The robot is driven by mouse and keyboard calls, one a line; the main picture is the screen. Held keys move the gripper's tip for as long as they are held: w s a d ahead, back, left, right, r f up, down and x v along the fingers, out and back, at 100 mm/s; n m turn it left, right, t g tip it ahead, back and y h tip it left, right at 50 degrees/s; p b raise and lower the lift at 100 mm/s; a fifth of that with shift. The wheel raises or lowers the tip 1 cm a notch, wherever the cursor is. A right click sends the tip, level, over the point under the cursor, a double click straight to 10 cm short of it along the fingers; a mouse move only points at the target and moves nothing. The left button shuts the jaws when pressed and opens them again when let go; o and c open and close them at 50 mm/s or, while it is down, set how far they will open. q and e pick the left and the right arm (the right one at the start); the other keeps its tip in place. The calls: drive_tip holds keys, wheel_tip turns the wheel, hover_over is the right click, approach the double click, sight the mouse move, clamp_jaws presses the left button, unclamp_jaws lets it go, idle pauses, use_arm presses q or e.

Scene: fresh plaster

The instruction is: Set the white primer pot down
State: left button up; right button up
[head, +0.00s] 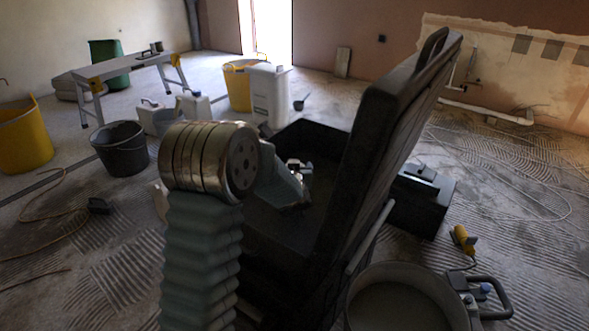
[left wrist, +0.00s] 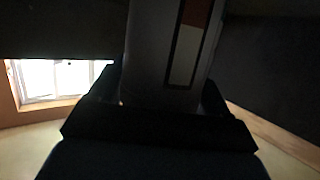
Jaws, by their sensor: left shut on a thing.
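My left arm reaches over the open black case (head: 285,235), and my left gripper (head: 297,172) is low inside or just above it, partly hidden by my own arm. In the left wrist view the gripper (left wrist: 160,112) is shut on a pale, shaded thing with a red-brown and white label, which looks like the white primer pot (left wrist: 150,45). Its bottom is hidden, and I cannot tell whether it touches the case floor. The pot is not clearly visible in the head view. My right gripper is in neither view.
The case's tall lid (head: 385,140) stands open at the right. A large tub (head: 352,305) and a yellow-handled tool (head: 463,240) are at the lower right. A white canister (head: 270,95), yellow bucket (head: 238,85) and black bucket (head: 120,155) stand behind.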

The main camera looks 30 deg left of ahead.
use_arm(q)
drive_tip(key=o, duration=1.4)
drive_tip(key=shift+r, duration=0.1)
drive_tip(key=shift+s+d+r+p, duration=0.1)
drive_tip(key=shift+s+r+p, duration=0.05)
drive_tip(key=shift+p, duration=0.15)
drive_tip(key=v, duration=1.1)
drive_tip(key=shift+s+d+r+p, duration=0.1)
drive_tip(key=shift+s+d+p, duration=0.15)
drive_tip(key=shift+p, duration=0.15)
